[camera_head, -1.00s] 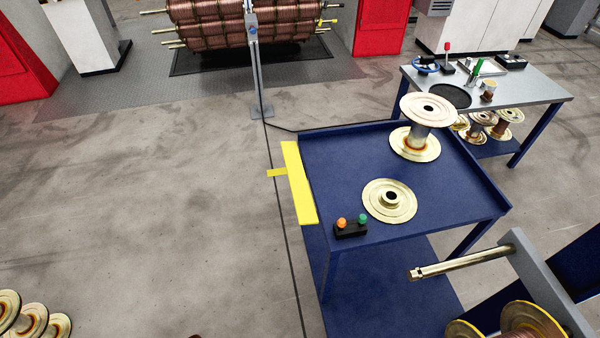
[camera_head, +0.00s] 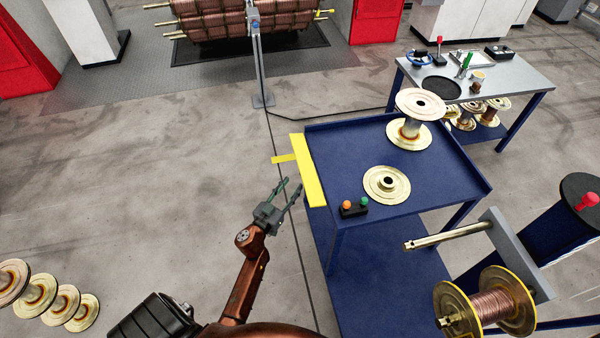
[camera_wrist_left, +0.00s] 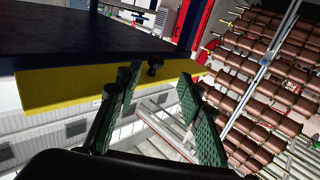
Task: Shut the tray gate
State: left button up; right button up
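The yellow tray gate (camera_head: 309,172) lies along the left edge of the blue tray table (camera_head: 345,135), with a short yellow tab sticking out to the left. I cannot tell for sure whether it stands up or hangs open. It also shows in the left wrist view as a long yellow strip (camera_wrist_left: 70,86) beside the dark table. My left gripper (camera_head: 291,187) is just left of and in front of the gate, apart from it. In the left wrist view its green fingers (camera_wrist_left: 157,88) are spread and empty. My right gripper is not in view.
On the table are a spool (camera_head: 412,120), a flanged disc (camera_head: 386,184) and a black button box (camera_head: 353,209) near the gate's front end. A thin grey post (camera_head: 258,60) stands behind. Several spools (camera_head: 62,305) lie at the lower left. The floor left of the gate is clear.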

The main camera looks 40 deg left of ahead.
aim_at(303, 173)
pick_arm(q)
jog(key=shift+h, duration=0.3)
jog(key=shift+w+a+b, duration=0.1)
jog(key=shift+w+b, duration=1.15)
jog(key=shift+w, duration=2.75)
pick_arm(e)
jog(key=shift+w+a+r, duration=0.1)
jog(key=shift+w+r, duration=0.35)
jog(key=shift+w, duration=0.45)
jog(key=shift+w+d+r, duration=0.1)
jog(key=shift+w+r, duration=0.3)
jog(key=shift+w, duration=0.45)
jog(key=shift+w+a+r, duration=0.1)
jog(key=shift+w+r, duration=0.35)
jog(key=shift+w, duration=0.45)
pick_arm(q)
jog(key=shift+c, duration=0.5)
grip_shut()
